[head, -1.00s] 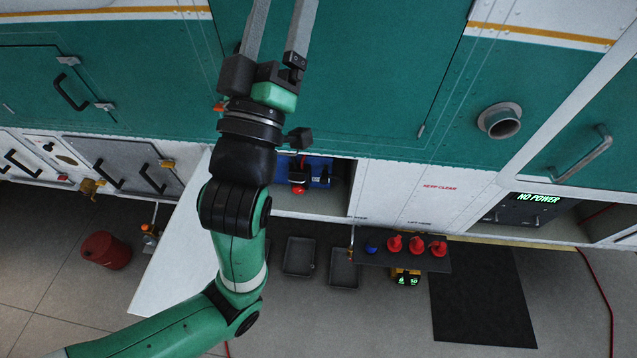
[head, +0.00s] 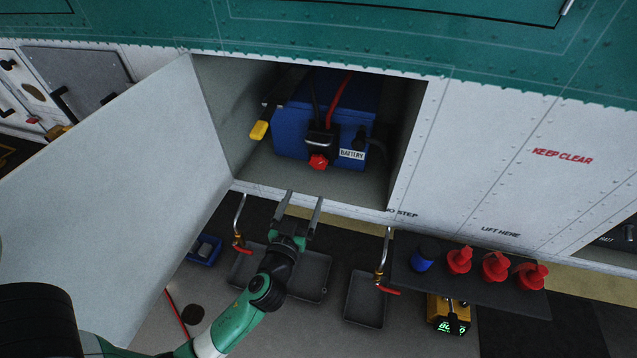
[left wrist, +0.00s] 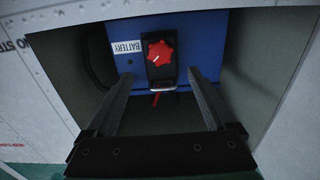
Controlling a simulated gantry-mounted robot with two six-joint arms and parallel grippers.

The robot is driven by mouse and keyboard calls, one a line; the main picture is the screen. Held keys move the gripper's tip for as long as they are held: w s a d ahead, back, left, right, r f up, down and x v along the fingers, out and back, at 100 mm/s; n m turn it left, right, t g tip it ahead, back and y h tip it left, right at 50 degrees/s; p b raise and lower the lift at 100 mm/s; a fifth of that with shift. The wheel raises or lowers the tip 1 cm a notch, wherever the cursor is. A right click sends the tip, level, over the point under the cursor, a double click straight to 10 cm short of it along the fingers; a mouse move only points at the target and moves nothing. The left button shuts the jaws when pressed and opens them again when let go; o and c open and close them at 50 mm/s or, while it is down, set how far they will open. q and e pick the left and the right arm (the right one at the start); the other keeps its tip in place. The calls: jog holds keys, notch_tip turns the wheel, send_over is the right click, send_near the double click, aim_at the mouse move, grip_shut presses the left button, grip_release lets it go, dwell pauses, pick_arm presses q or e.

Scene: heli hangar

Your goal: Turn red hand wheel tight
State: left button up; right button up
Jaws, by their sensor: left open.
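The red hand wheel (head: 318,162) is a small lobed knob on a black connector (head: 321,142) at the front of a blue battery (head: 290,135). The battery sits inside an open bay. In the left wrist view the red wheel (left wrist: 161,52) shows unobstructed, face on, below the black connector's far end. My left gripper (head: 303,197) is open and empty in front of the bay's lower lip, apart from the wheel. In the left wrist view its fingers (left wrist: 160,74) point toward the battery, one on each side of the wheel's line. My right gripper is in neither view.
An open white door (head: 110,200) stands left of the bay. A yellow-handled part (head: 258,130) hangs at the bay's left wall. Below are dark trays (head: 364,300), hoses with red levers, and a shelf (head: 440,284) with red caps (head: 495,264).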

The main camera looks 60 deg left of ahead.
aim_at(318, 165)
pick_arm(q)
jog(key=x, duration=1.2)
jog(key=shift+r, duration=0.2)
jog(key=shift+d, duration=0.1)
jog(key=c, duration=1.4)
